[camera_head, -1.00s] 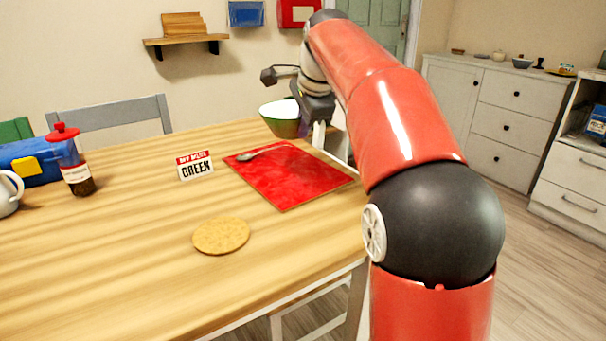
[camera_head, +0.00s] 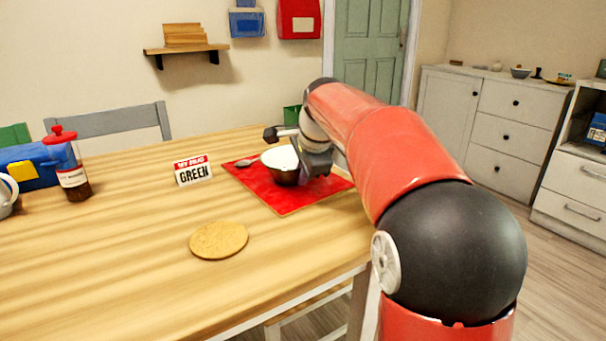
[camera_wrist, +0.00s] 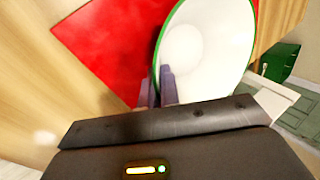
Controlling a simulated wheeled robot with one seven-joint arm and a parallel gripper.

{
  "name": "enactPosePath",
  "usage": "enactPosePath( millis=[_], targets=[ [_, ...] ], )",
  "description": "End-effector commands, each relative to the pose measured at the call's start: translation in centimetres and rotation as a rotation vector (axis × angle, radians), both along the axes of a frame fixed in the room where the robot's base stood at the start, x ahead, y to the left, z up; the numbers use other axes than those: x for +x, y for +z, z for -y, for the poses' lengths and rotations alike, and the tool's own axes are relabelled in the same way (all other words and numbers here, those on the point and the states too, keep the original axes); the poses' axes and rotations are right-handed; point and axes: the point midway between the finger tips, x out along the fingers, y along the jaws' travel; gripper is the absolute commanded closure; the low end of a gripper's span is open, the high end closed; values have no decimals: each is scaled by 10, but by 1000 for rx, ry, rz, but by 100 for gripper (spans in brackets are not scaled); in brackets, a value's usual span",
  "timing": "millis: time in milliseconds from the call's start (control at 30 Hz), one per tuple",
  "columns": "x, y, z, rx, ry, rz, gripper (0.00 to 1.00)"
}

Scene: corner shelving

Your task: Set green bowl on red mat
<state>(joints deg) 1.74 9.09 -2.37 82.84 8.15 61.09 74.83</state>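The green bowl (camera_head: 281,174), white inside, is over the back middle of the red mat (camera_head: 287,202) in the head view. Its outer side looks dark there. In the wrist view the bowl (camera_wrist: 212,45) shows a green rim, with the mat (camera_wrist: 115,30) behind it. My gripper (camera_head: 304,177) is at the bowl's right side. In the wrist view its fingers (camera_wrist: 162,82) are shut on the bowl's near rim. The bowl looks on or just above the mat; I cannot tell whether it touches.
A spoon (camera_head: 244,162) lies at the mat's back left. A round cork-coloured disc (camera_head: 218,240) lies in front. A red-topped bottle (camera_head: 70,170) stands far left. The table's front left is clear.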

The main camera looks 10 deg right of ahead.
Motion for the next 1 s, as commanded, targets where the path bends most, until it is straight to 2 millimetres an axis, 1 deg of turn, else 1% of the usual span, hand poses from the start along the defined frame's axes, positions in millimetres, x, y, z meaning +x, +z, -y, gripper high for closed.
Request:
enactPosePath(
  millis=[33,200,233,467,567,667,1000],
  targets=[
    [0,-1,0,0,0,2,100],
    [0,-2,0,0,0,0,77],
    [0,-2,0,0,0,0,74],
    [0,-1,0,0,0,0,74],
    [-1,3,0,0,0,0,74],
    [-6,13,1,-1,0,2,74],
    [-38,77,8,0,-1,3,74]
  ],
)
